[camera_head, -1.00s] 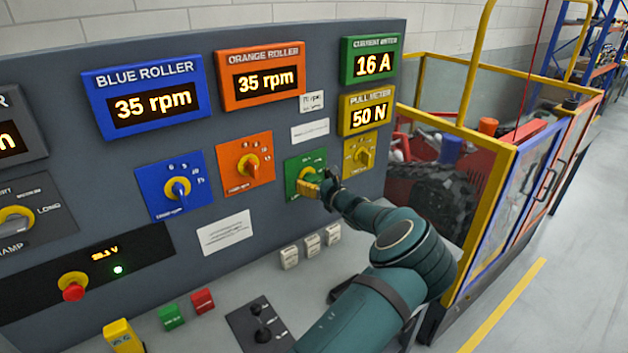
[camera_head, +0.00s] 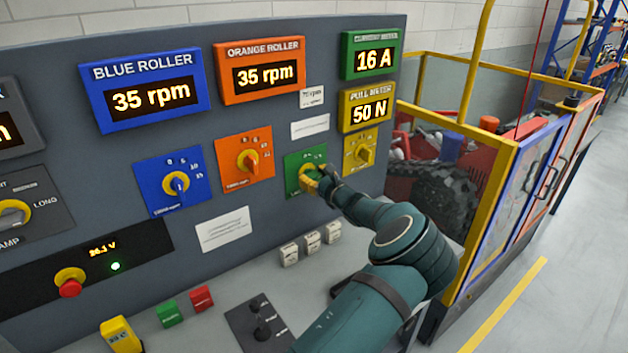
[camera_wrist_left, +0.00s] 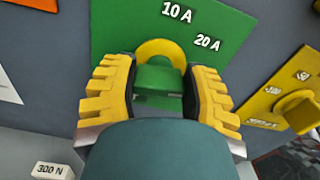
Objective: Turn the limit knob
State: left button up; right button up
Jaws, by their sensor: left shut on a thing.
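The limit knob (camera_wrist_left: 160,77) shows in the left wrist view as a green grip in a yellow ring, on a green plate (camera_head: 292,163) marked 10 A and 20 A. In the head view the plate sits between the orange and yellow plates. My left gripper (camera_head: 312,183) is at this plate, its yellow fingers partly covering the knob. In the left wrist view the left gripper (camera_wrist_left: 161,82) has one ridged yellow finger on each side of the green grip and is shut on it. My right gripper is not in view.
A yellow-plate knob (camera_head: 364,153) is close on the right, an orange-plate knob (camera_head: 248,163) on the left. The current meter (camera_head: 372,60) reads 16 A, the pull meter (camera_head: 367,112) 50 N. A yellow-framed enclosure (camera_head: 487,200) stands to the right.

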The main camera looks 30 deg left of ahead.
pick_arm(q)
jog(key=n+b, duration=0.4)
jog(key=b, duration=0.1)
jog(key=n+b, duration=0.2)
jog(key=shift+s+f+b, duration=0.15)
jog(key=shift+f+b, duration=0.1)
jog(key=shift+b, duration=0.15)
jog(key=shift+r+n+b, duration=0.1)
jog(key=shift+n+b, duration=0.35)
jog(key=shift+n, duration=0.15)
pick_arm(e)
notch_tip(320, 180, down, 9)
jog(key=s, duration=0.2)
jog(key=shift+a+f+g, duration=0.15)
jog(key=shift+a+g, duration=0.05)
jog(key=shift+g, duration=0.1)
pick_arm(q)
jog(key=o, duration=1.2)
jog(key=v, duration=1.2)
